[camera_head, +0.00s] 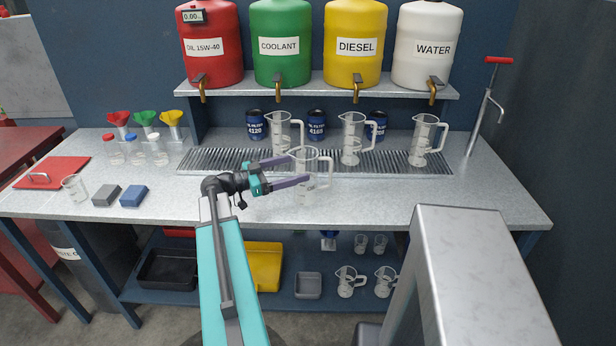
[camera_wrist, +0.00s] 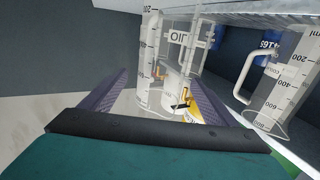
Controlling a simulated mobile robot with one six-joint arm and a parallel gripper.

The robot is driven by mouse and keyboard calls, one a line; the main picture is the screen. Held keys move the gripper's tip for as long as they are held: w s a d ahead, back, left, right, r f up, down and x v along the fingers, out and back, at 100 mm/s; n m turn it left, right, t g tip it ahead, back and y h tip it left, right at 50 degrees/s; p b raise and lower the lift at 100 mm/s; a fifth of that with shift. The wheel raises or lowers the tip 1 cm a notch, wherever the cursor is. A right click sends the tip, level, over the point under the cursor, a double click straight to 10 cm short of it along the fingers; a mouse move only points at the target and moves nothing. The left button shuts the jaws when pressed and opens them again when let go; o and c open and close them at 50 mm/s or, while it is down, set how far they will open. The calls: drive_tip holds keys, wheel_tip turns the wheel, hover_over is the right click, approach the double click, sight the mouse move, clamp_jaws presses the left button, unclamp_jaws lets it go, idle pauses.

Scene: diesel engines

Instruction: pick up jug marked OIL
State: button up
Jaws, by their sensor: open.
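A clear measuring jug (camera_head: 313,165) with a handle stands near the front edge of the grate, under the row of drums. My gripper (camera_head: 300,168) is open, with its purple fingers reaching in from the left on either side of this jug. In the wrist view the jug (camera_wrist: 150,65) is between the spread fingers, and a white OIL label (camera_wrist: 188,36) shows upside down there. The clear walls overlap, so I cannot tell for sure which jug carries the label. No clear grip on the jug shows.
More clear jugs stand on the grate (camera_head: 215,160): one behind the gripper (camera_head: 280,135), one in the middle (camera_head: 353,140) and one at right (camera_head: 426,140). Blue filter cans (camera_head: 316,124) stand behind. A grey block (camera_head: 106,195) and a blue block (camera_head: 133,196) lie at left.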

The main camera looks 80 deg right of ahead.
drive_tip(key=shift+s+d, duration=0.1)
drive_tip(key=shift+s, duration=0.05)
drive_tip(key=shift+p+x, duration=1.35)
drive_tip(key=shift+x, duration=0.65)
drive_tip(key=shift+s+d, duration=0.3)
drive_tip(key=shift+s, duration=0.15)
drive_tip(key=c, duration=1.5)
drive_tip(key=shift+r, duration=0.2)
